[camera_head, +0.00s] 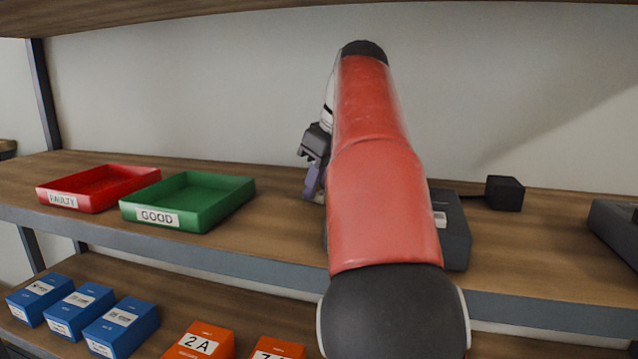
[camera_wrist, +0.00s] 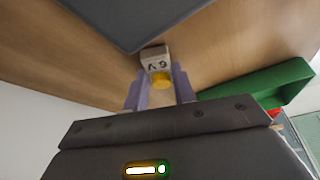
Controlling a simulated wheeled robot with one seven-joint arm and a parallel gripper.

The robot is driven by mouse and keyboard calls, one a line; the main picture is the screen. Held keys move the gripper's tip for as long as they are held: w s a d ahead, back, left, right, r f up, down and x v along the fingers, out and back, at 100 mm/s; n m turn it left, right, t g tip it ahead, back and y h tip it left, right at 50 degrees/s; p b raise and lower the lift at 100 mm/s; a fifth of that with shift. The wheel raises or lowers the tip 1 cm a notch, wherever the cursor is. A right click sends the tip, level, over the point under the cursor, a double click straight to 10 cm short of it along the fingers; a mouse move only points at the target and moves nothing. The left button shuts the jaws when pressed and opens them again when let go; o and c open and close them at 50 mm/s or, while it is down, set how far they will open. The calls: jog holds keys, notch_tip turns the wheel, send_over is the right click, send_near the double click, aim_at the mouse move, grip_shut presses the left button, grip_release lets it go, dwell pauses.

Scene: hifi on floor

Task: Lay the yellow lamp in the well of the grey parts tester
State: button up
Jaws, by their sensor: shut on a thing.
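My gripper (camera_wrist: 159,73) is shut on a small lamp piece in the wrist view. The piece has a yellow round lamp end (camera_wrist: 161,79) and a pale block (camera_wrist: 155,58) marked "6V", which appears upside down. In the head view my gripper (camera_head: 314,182) shows only in part to the left of my red arm, and the lamp is hidden there. The grey parts tester (camera_head: 456,238) stands on the shelf to the right of my arm, mostly hidden by it. A dark grey body, seemingly the tester (camera_wrist: 130,18), fills the top of the wrist view. Its well is not visible.
A green tray (camera_head: 186,216) labelled GOOD and a red tray (camera_head: 80,201) labelled FAULTY stand at left. A small black box (camera_head: 505,193) sits behind the tester, and another grey body (camera_head: 616,228) at far right. Blue and orange boxes are on the lower shelf.

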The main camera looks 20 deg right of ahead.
jog(key=shift+f, duration=0.2)
jog(key=o, duration=0.9)
jog(key=shift+r, duration=0.1)
jog(key=shift+o, duration=0.2)
jog(key=p+v, duration=0.2)
jog(key=v, duration=0.4)
jog(key=shift+w+r+p, duration=0.1)
jog(key=shift+p, duration=0.25)
jog(key=shift+b+v, duration=0.3)
jog(key=shift+v, duration=0.5)
